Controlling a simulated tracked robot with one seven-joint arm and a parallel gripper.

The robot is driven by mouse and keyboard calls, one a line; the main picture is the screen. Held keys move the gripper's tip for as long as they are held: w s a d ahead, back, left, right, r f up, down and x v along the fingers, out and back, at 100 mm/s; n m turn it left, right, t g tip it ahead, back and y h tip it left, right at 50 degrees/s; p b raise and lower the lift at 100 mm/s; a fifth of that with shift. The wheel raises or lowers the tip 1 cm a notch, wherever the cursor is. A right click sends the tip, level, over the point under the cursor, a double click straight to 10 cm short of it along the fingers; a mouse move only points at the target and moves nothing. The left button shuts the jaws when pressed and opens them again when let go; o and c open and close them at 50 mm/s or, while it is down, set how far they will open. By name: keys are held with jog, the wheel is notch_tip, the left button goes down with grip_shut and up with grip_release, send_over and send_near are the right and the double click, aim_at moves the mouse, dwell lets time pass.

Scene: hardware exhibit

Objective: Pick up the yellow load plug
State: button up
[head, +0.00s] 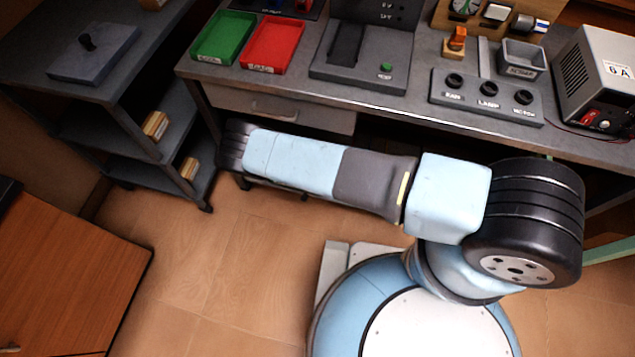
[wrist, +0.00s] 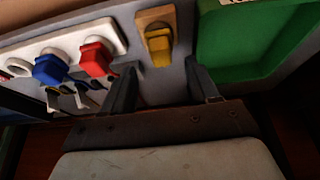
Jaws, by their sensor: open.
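The yellow load plug (wrist: 159,46) stands on a small wooden block in the wrist view, just left of a green tray. My gripper (wrist: 164,82) is open and empty, its two dark fingers apart. The plug shows beyond the gap between the fingers and does not appear to be between them. In the head view my arm reaches left in front of the bench, and its fingers cannot be made out. An orange-yellow piece on a wooden block (head: 456,40) stands on the bench there; I cannot tell if it is the same plug.
A red plug (wrist: 96,58) and a blue plug (wrist: 49,69) sit on a pale strip left of the yellow one. The green tray (head: 223,37) and red tray (head: 272,44) are on the bench. A socket panel (head: 486,97) and a power supply (head: 597,75) stand right.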

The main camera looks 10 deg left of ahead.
jog(key=shift+x, duration=2.4)
jog(key=shift+a, duration=0.1)
grip_shut()
